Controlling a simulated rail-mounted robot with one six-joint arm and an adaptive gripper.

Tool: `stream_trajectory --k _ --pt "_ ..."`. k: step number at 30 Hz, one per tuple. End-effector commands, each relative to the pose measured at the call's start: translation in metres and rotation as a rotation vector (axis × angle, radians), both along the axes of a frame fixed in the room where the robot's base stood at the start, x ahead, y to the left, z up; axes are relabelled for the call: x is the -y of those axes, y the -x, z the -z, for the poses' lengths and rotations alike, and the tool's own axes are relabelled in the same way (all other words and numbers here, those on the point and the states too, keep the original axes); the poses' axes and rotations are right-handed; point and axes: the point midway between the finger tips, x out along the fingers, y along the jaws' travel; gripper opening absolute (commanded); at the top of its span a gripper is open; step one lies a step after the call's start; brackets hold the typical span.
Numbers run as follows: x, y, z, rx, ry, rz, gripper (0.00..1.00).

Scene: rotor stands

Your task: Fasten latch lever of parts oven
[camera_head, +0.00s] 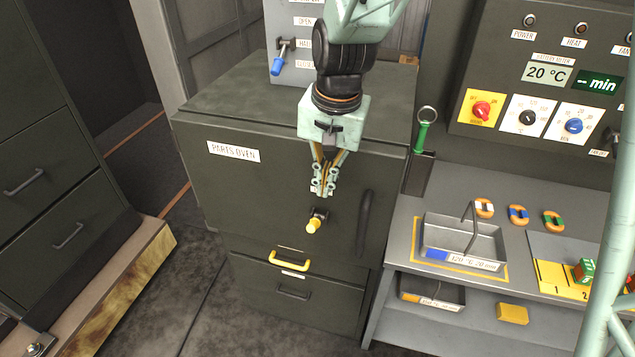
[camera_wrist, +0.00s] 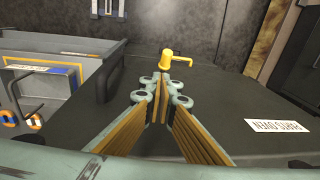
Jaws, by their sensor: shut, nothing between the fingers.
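The parts oven (camera_head: 230,185) is a dark grey cabinet with a white label on its closed-looking front door. The latch lever (camera_head: 316,220) is on that door, with a yellow knob on a dark mount. My gripper (camera_head: 322,188) points down in front of the door, just above the lever in the body view. Its fingers are shut and empty. In the wrist view the yellow lever (camera_wrist: 165,60) shows just beyond the fingertips (camera_wrist: 158,84), with a visible gap. A yellow bar runs right from it there; I cannot tell whether it is a separate handle behind.
A dark vertical handle (camera_head: 364,222) is on the door right of the lever. A yellow handle (camera_head: 289,262) sits below, above a drawer (camera_head: 293,292). A grey bench with a tray (camera_head: 440,240) stands right. A blue-tipped lever (camera_head: 278,65) is on the panel behind.

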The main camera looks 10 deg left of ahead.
Motion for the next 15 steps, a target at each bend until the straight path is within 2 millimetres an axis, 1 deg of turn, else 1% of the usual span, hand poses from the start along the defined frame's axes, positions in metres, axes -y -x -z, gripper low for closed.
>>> stream_trajectory --k 3,15 --pt "-0.001 -0.001 0.014 -0.002 0.001 0.000 0.00" --pt "-0.005 -0.005 0.056 -0.002 0.001 0.001 0.00"
